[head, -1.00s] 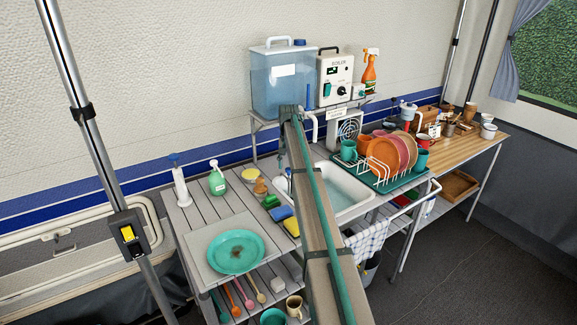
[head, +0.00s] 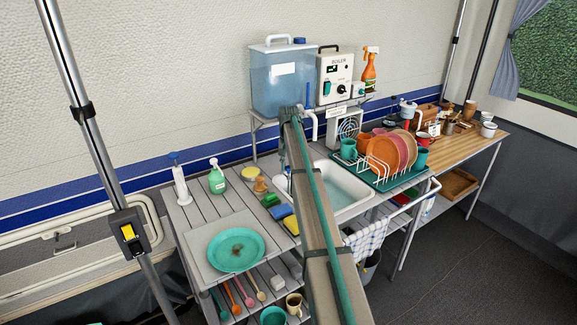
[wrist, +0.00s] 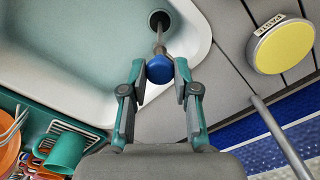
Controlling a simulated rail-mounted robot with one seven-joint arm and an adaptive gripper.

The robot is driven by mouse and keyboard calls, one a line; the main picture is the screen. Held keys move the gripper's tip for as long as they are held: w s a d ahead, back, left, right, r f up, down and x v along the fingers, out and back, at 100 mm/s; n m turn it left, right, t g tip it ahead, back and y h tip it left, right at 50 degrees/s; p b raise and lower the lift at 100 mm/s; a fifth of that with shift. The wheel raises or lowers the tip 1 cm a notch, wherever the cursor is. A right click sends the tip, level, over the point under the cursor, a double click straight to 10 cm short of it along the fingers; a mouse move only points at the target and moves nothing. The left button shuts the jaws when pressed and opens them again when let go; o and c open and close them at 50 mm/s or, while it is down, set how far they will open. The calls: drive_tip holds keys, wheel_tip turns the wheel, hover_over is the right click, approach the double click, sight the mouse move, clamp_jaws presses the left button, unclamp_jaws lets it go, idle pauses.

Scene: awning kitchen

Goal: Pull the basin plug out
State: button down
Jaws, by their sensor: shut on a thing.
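The basin (head: 352,204) is a pale sink set in the slatted counter, partly hidden behind my arm in the head view. It fills the upper left of the wrist view (wrist: 70,45). The basin plug (wrist: 159,70) shows a round blue knob on a thin metal stem. The stem runs from the knob toward a dark round drain (wrist: 159,13) near the basin's corner. My gripper (wrist: 160,72) is shut on the blue knob, with one teal finger on each side. I cannot tell whether the stem's lower end is in the drain or above it. My arm hides the grip in the head view.
A teal rack tray (head: 401,180) with plates and mugs stands right of the basin. Sponges (head: 280,212), bottles and a teal plate (head: 236,250) lie to the left. A yellow disc (wrist: 284,48) and a metal pole (wrist: 275,135) are near my gripper. A water tank (head: 285,85) stands behind.

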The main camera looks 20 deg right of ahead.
sight(288, 167)
drive_tip(key=shift+r+p, duration=0.6)
drive_tip(key=shift+r, duration=1.4)
drive_tip(key=shift+w, duration=0.1)
drive_tip(key=c, duration=0.8)
unclamp_jaws()
drive_tip(key=shift+r, duration=0.1)
drive_tip(key=shift+c, duration=0.2)
wheel_tip(288, 167, up, 12)
